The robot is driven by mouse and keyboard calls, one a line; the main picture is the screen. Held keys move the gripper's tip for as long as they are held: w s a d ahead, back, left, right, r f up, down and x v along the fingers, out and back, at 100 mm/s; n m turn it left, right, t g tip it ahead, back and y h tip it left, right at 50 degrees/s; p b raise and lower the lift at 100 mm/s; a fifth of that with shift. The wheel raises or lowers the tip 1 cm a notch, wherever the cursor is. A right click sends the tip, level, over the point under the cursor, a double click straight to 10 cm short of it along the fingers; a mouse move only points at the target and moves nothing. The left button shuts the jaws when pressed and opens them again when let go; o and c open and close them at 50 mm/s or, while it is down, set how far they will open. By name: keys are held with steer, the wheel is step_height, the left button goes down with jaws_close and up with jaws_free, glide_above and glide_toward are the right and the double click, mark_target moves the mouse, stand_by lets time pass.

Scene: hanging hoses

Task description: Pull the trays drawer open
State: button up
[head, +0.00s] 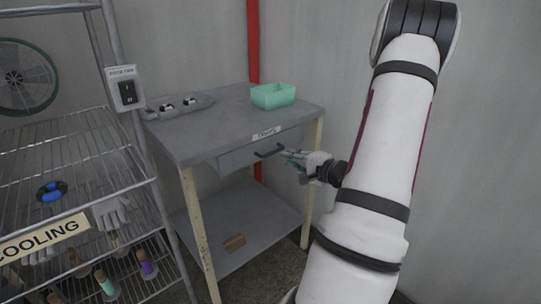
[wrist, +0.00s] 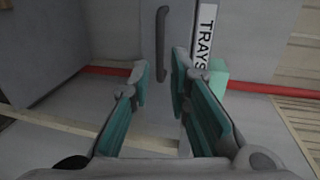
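The trays drawer (head: 262,152) is a grey front under the top of a grey table, with a "TRAYS" label on the table edge above it. It looks closed. Its dark bar handle (head: 269,151) sits on the drawer front, and the handle (wrist: 162,44) also shows in the wrist view, just beyond the fingertips. My gripper (head: 287,155) is to the right of the handle in the head view. In the wrist view my gripper (wrist: 163,72) is open, its teal-padded fingers apart with nothing between them, and the handle lies ahead of the gap. I see no contact with the handle.
A green tray (head: 273,95) and a grey holder (head: 180,106) stand on the table top. A wire cooling rack (head: 75,165) stands at the left. A red pipe (head: 254,45) runs up the wall behind.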

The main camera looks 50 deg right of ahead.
mark_target(274, 153)
steer(key=b+x, duration=0.1)
steer(key=x, duration=0.8)
steer(key=shift+w, duration=0.2)
jaws_close()
